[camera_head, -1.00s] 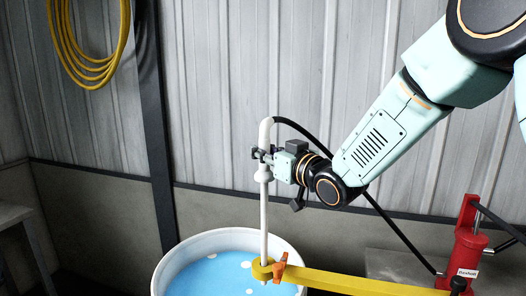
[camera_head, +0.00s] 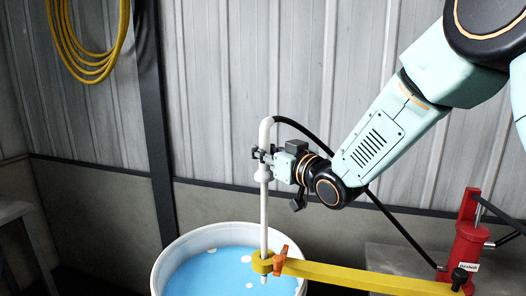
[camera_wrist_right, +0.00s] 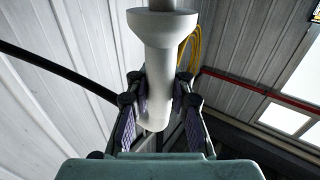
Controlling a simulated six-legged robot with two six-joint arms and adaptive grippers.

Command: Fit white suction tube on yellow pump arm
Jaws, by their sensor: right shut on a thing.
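The white suction tube (camera_head: 264,215) stands upright in the head view, with a black hose running from its bent top. My right gripper (camera_head: 262,155) is shut on its upper part, just above the flared collar. The right wrist view shows the white tube (camera_wrist_right: 160,75) between both fingers (camera_wrist_right: 158,105). The yellow pump arm (camera_head: 350,275) reaches left from the red pump over the bucket. Its ring end (camera_head: 262,262), with an orange clamp handle (camera_head: 280,260), is around or right beside the tube's lower part; I cannot tell exactly. The tube's tip shows just below the ring. My left gripper is not in view.
A white bucket (camera_head: 170,262) of blue liquid (camera_head: 205,272) stands below the ring. The red pump (camera_head: 465,250) is at the right. A yellow hose coil (camera_head: 90,70) hangs on the corrugated wall behind. A dark post (camera_head: 155,130) stands left of the tube.

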